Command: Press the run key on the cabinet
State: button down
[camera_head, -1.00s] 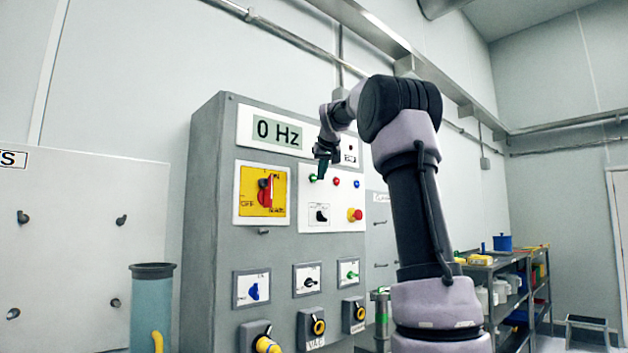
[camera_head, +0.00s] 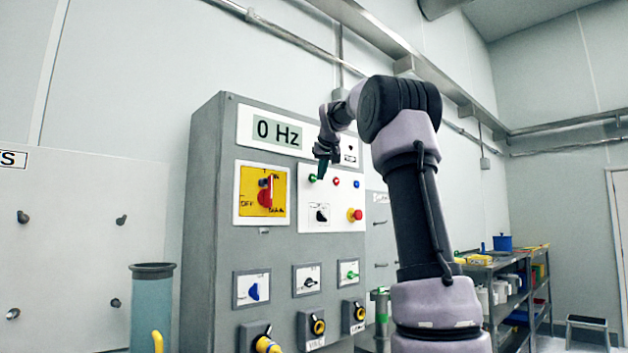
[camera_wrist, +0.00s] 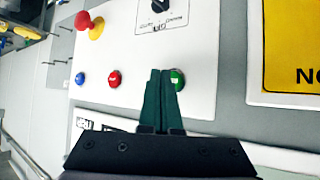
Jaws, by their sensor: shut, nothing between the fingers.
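The grey cabinet (camera_head: 205,215) stands in the middle of the head view, with a display (camera_head: 277,132) reading 0 Hz. On its white panel are a green button (camera_head: 313,178), a red button (camera_head: 336,181) and a blue button (camera_head: 356,184) in a row. My gripper (camera_head: 321,176) is shut and empty, right by the green button. In the wrist view its dark green fingertips (camera_wrist: 160,73) lie just beside the green button (camera_wrist: 178,79), with the red button (camera_wrist: 114,79) farther left. I cannot tell whether the tips touch the panel.
A yellow-backed rotary switch (camera_head: 264,191) and a red mushroom knob on yellow (camera_head: 355,215) project from the cabinet. Small switches and round sockets sit lower. A blue-grey cylinder (camera_head: 152,305) stands at left. A shelf with containers (camera_head: 505,285) is at right.

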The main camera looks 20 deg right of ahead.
jog(key=shift+w+a, duration=0.1)
jog(key=shift+w, duration=0.3)
jog(key=shift+w+a, duration=0.2)
jog(key=shift+w, duration=0.2)
dwell(0.5)
dwell(0.4)
jog(key=shift+s+d, duration=0.3)
jog(key=shift+s, duration=0.5)
jog(key=s, duration=0.1)
jog(key=s+d, duration=0.1)
jog(key=s, duration=0.2)
jog(key=shift+s+d, duration=0.35)
jog(key=shift+d, duration=0.05)
dwell(0.4)
